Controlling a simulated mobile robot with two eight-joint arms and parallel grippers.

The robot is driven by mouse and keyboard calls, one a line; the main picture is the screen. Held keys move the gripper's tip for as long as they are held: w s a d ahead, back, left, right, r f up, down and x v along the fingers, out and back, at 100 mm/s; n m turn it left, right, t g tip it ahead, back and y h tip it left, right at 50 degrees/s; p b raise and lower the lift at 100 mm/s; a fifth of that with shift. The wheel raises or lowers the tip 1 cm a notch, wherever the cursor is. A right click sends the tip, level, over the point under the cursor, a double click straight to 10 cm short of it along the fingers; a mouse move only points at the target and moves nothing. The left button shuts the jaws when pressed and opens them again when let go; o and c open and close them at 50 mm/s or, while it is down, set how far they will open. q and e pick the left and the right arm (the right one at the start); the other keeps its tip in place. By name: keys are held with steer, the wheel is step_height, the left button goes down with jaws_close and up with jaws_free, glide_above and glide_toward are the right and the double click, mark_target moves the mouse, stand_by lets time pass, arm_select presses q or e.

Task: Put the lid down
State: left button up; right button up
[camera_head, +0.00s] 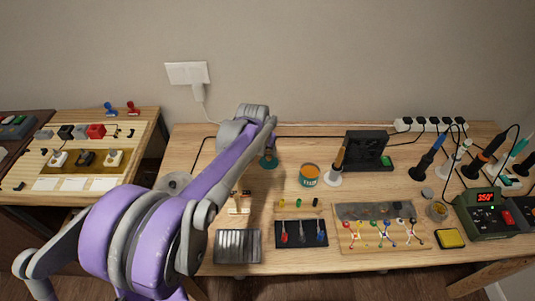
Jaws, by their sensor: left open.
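An open teal tin (309,180) with orange contents stands upright near the middle of the workbench. My left arm reaches in from the lower left, and my left gripper (269,150) is just left of and behind the tin. The gripper points down and is open. A small teal round thing (268,163), which looks like the tin's lid, shows directly under it at the bench top. The arm partly hides it, and I cannot tell whether the fingers touch it. My right gripper is not in view.
A black tool tray (301,244) and a wooden board with coloured leads (380,247) lie in front. Bare bench (300,150) lies behind the tin.

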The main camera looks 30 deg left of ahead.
arm_select(q)
steer(key=v, duration=0.6)
steer(key=s+d, duration=0.8)
steer(key=s, duration=0.4)
steer(key=shift+m+h, duration=0.4)
steer(key=shift+m, duration=0.5)
steer(key=s+d+f, duration=0.2)
steer(key=s, duration=0.2)
steer(key=s+d+f, duration=0.2)
steer(key=s, duration=0.3)
steer(key=s+d+f, duration=0.2)
steer(key=s, duration=0.2)
steer(key=shift+s+d+f+p, duration=0.1)
steer(key=shift+s+f+p, duration=0.2)
steer(key=shift+p, duration=0.05)
step_height(320, 180, up, 9)
steer(key=w+p, duration=0.1)
steer(key=p, duration=0.6)
steer(key=shift+w+f+t, duration=0.2)
steer(key=shift+w+t, duration=0.15)
steer(key=shift+t, duration=0.05)
